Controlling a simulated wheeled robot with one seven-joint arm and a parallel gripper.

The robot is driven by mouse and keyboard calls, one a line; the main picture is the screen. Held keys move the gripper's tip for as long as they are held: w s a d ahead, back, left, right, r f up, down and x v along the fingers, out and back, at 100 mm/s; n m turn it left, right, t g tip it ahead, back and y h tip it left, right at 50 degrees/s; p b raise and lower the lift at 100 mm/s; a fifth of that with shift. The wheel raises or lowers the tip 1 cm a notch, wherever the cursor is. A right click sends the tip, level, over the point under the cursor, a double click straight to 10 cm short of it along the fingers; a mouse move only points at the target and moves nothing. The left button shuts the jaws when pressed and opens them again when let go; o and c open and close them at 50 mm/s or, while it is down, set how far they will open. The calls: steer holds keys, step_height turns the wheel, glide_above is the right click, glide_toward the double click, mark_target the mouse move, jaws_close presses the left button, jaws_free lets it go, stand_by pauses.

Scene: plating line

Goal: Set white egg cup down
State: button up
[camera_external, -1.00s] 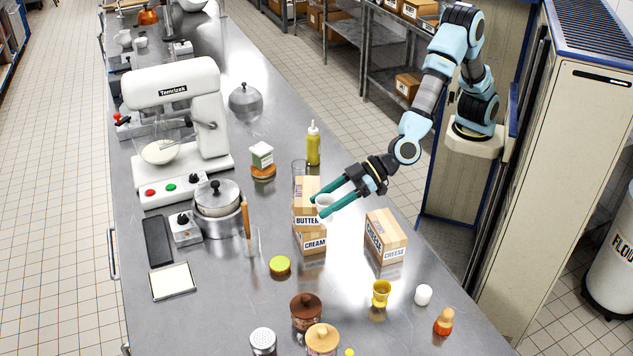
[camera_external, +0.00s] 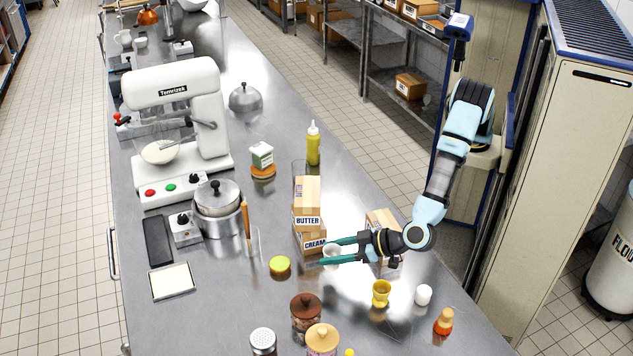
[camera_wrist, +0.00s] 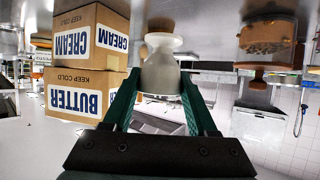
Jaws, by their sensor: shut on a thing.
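The white egg cup (camera_external: 332,252) is between the green fingertips of my gripper (camera_external: 334,252), which is shut on it. In the wrist view the egg cup (camera_wrist: 161,68) sits between the two fingers (camera_wrist: 160,95), and the picture there appears upside down. In the external view the cup is just right of the lower front of the CREAM box (camera_external: 312,240). Whether the cup touches the counter (camera_external: 215,290) cannot be told.
The BUTTER box (camera_external: 307,200) is stacked on the CREAM box. The cheese box (camera_external: 378,219) is partly hidden behind my arm.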

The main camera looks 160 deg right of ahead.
steer(key=shift+f+p, duration=0.55)
steer(key=shift+f, duration=1.8)
steer(key=shift+f, duration=0.1)
steer(key=o, duration=1.4)
steer(key=shift+c, duration=0.2)
